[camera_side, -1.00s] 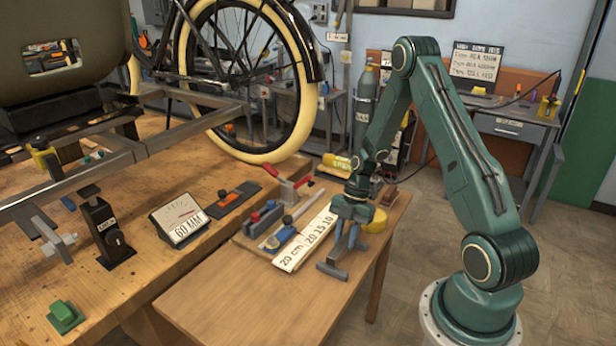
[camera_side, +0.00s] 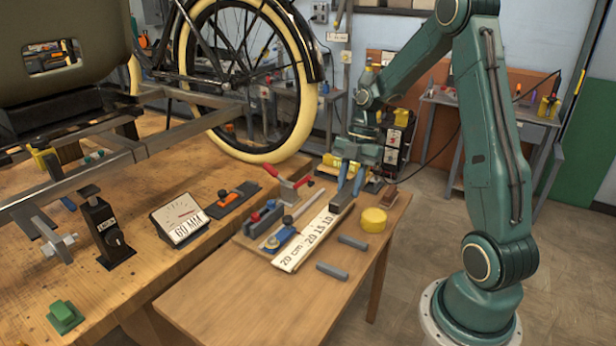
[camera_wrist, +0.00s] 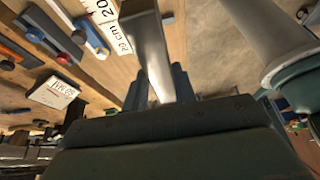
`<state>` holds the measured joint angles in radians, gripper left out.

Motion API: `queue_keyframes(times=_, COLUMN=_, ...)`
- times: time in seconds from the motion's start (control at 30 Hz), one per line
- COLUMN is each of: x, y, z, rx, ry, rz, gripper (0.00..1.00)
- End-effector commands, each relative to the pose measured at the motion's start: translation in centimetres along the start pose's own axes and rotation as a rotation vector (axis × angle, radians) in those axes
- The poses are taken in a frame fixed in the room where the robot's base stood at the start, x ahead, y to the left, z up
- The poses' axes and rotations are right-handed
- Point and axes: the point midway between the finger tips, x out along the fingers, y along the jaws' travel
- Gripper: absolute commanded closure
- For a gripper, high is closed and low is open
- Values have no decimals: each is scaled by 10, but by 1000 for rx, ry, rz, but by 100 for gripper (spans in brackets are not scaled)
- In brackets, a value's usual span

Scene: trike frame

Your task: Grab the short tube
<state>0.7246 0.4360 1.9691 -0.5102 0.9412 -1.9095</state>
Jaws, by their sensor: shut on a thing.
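The short tube (camera_side: 342,201) is a grey square metal bar, seen in the side view near the far end of the ruler. My gripper (camera_side: 351,178) has blue fingers shut on it and appears to hold it above the small table. In the wrist view the tube (camera_wrist: 148,45) runs up the picture from between the fingers, with a shiny side face. The fingers are partly hidden there by the dark gripper body.
Two short grey bars (camera_side: 352,242) lie apart on the small table (camera_side: 270,300). A white ruler (camera_side: 305,240), a yellow round piece (camera_side: 373,220) and a tool block (camera_side: 263,218) are close by. The table's front left is clear.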

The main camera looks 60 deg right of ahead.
Motion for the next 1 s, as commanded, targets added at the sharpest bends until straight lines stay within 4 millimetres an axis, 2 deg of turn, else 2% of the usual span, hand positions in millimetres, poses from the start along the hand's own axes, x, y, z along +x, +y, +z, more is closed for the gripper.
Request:
queue_keyframes(times=0.1, x=-10, y=0, z=-4, rx=-1, ry=-2, rz=2, gripper=100)
queue_keyframes(times=0.27, x=-14, y=0, z=-6, rx=-1, ry=-1, rz=0, gripper=100)
queue_keyframes(times=1.0, x=-11, y=3, z=-8, rx=25, ry=-1, rz=11, gripper=100)
